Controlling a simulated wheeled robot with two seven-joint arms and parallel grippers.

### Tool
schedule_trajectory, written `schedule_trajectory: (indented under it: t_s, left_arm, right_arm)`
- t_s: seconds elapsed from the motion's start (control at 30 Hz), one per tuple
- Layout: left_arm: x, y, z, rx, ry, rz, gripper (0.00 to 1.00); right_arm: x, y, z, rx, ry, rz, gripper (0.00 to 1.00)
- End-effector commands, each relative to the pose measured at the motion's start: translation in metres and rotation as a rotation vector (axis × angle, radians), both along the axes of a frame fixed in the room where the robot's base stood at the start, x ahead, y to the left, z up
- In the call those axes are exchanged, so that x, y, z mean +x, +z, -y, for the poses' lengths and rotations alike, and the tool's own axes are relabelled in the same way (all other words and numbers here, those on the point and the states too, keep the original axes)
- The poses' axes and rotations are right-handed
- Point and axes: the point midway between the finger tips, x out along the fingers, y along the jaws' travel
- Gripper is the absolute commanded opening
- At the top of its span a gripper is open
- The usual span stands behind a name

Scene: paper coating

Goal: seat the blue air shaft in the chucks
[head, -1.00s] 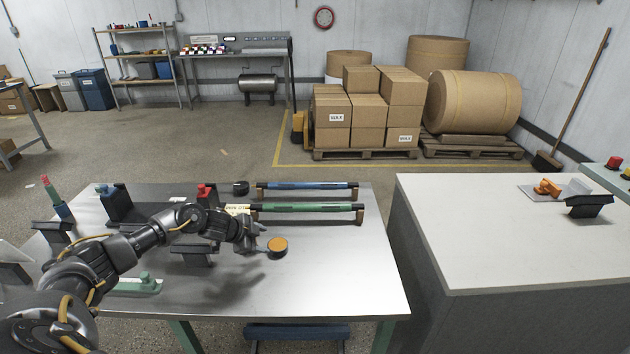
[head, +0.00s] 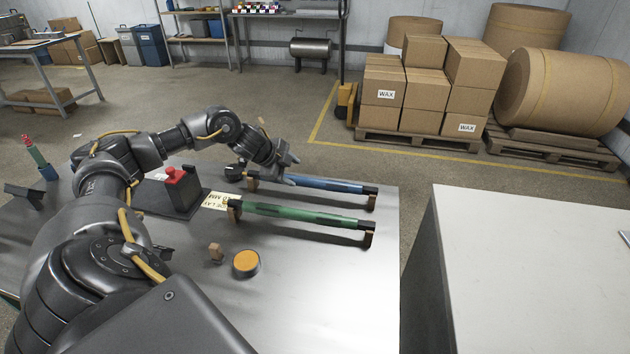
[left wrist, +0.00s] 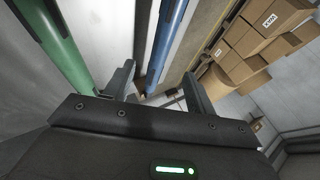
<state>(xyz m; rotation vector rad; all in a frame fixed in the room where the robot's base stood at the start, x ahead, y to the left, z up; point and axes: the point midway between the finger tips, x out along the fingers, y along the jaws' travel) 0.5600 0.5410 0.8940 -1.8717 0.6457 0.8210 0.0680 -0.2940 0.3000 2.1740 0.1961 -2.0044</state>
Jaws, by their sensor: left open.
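The blue air shaft (head: 330,184) rests on low brown stands along the far side of the metal table, with dark ends. My left gripper (head: 289,170) is open at the left part of this shaft and hides some of its left end. In the left wrist view, the blue shaft (left wrist: 168,40) runs in line with the gap between the open fingers (left wrist: 158,82). Whether it is fully between them or touching them, I cannot tell. The green shaft (head: 300,216) lies parallel, nearer to me, on similar stands. I cannot make out the chucks. My right gripper is out of view.
A round tin with an orange top (head: 246,262) and a small brown block (head: 216,252) stand in front of the green shaft. A box with a red button (head: 178,188) is to the left. A light-topped counter (head: 530,270) stands right across a gap.

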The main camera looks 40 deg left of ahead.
Motion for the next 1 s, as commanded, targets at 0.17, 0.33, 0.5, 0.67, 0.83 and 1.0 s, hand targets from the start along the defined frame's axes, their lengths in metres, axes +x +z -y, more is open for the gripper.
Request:
schedule_trajectory:
  t_s: [0.17, 0.33, 0.5, 0.67, 0.83, 1.0]
  left_arm:
    - [0.020, -0.019, 0.008, -0.007, -0.006, 0.000, 0.56]
    - [0.034, -0.036, 0.009, -0.004, -0.005, 0.001, 0.56]
    - [0.037, -0.041, 0.008, -0.002, -0.004, 0.001, 0.56]
    - [0.044, -0.047, 0.009, -0.004, -0.002, 0.000, 0.56]
    - [0.062, -0.067, 0.011, -0.005, -0.001, 0.000, 0.56]
    - [0.071, -0.078, 0.011, -0.002, -0.002, 0.000, 0.56]
  right_arm:
    - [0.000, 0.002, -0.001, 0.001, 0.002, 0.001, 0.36]
    - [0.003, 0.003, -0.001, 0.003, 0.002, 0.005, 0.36]
    - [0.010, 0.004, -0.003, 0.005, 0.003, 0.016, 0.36]
    - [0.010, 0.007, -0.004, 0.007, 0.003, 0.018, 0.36]
    - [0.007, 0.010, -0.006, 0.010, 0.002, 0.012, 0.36]
    - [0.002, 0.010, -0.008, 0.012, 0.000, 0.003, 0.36]
